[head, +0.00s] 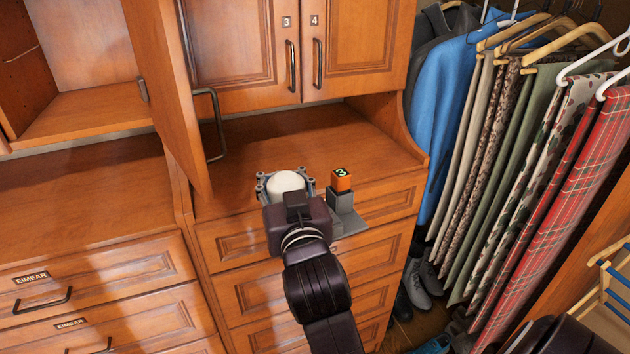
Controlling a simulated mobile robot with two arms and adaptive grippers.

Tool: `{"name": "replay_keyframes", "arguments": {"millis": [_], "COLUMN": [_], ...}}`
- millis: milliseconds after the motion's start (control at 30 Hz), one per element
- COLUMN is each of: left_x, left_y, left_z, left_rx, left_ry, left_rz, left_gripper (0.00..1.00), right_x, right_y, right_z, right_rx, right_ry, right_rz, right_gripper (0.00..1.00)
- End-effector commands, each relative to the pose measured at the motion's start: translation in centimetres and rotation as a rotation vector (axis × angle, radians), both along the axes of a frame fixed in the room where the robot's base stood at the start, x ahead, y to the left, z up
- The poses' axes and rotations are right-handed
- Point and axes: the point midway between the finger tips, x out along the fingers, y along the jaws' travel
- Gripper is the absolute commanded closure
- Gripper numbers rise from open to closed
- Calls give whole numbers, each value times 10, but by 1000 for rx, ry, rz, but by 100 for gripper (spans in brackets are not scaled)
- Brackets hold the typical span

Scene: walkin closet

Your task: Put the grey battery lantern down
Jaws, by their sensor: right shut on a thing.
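My right gripper (286,190) reaches up from the bottom middle and is shut on the grey battery lantern. The lantern's rounded white top (287,181) shows just beyond the gripper body, with grey parts around it. The gripper hides most of the lantern's body. They are in front of the wooden counter (290,142) under cupboards 3 and 4, over its front edge in the picture. I cannot tell whether the lantern touches the counter. My left gripper is not in view.
An open cupboard door (168,90) juts out left of the counter. The counter behind looks clear. Hanging clothes (520,160) fill the right.

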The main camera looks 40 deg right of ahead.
Motion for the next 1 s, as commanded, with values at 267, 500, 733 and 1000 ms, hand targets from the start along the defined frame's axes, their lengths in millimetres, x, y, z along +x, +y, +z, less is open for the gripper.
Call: {"name": "replay_keyframes", "arguments": {"millis": [267,500,733,1000], "left_x": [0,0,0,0], "left_y": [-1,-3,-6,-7], "left_z": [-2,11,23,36], "left_rx": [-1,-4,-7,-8], "left_ry": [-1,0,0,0], "left_rz": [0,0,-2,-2], "left_gripper": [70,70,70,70], "right_x": [6,45,92,141], "right_y": [-13,-31,-53,-75], "right_z": [20,24,24,24], "right_rx": [-3,-7,-7,-5], "right_ry": [-3,-3,-2,-4], "right_rz": [-54,-57,-57,-56], "right_gripper": [100,100,100,100]}}
